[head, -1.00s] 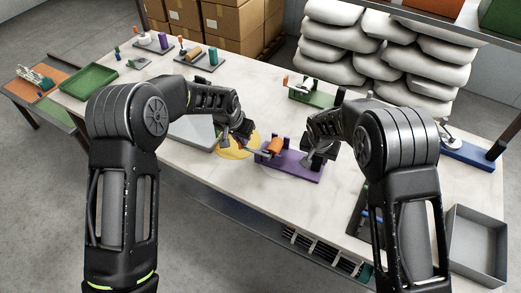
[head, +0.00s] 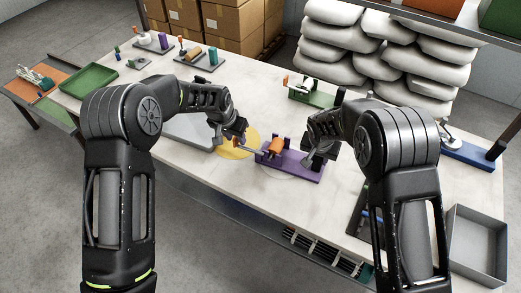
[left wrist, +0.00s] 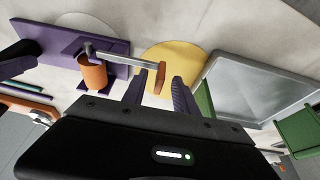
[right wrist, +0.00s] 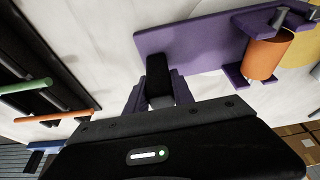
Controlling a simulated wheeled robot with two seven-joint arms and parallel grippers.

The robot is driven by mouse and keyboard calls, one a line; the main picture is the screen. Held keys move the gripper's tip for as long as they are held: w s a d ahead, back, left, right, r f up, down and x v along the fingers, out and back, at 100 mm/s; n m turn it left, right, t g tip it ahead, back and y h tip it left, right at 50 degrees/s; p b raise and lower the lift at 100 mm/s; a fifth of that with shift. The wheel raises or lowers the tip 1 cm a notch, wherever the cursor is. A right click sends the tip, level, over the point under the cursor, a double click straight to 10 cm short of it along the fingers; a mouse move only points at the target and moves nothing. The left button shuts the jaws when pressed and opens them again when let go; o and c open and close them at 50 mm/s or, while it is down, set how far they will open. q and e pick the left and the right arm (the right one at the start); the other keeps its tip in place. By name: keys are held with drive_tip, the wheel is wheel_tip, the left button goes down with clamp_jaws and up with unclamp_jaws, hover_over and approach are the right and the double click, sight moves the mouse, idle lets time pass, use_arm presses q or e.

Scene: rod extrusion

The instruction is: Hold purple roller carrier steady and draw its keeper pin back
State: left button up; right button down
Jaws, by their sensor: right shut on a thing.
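The purple roller carrier (head: 300,167) lies on the pale table, its purple base also in the right wrist view (right wrist: 190,45). An orange roller (head: 275,146) sits between its end brackets. The grey keeper pin (left wrist: 125,58) projects from the bracket past the roller, with an orange tab (left wrist: 161,78) at its outer end. My left gripper (head: 243,138) has its fingers apart, one on either side of the tab in the left wrist view, with gaps visible. My right gripper (right wrist: 158,95) is shut on the black upright block (right wrist: 158,72) at the other end of the carrier.
A yellow disc (head: 238,149) lies on the table beside the carrier, under my left gripper. A grey tray (head: 192,136) is left of it. A green fixture (head: 313,98) stands behind. A rack of coloured rods (right wrist: 35,95) is near my right gripper.

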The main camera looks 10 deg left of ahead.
use_arm(q)
drive_tip(key=v, duration=1.2)
use_arm(e)
drive_tip(key=shift+a, duration=0.1)
drive_tip(key=c, duration=0.5)
unclamp_jaws()
use_arm(q)
drive_tip(key=shift+f, duration=0.1)
use_arm(e)
drive_tip(key=shift+r, duration=0.15)
drive_tip(key=shift+r, duration=1.05)
use_arm(q)
drive_tip(key=shift+f, duration=0.1)
use_arm(e)
drive_tip(key=shift+r, duration=2.3)
drive_tip(key=shift+r, duration=0.1)
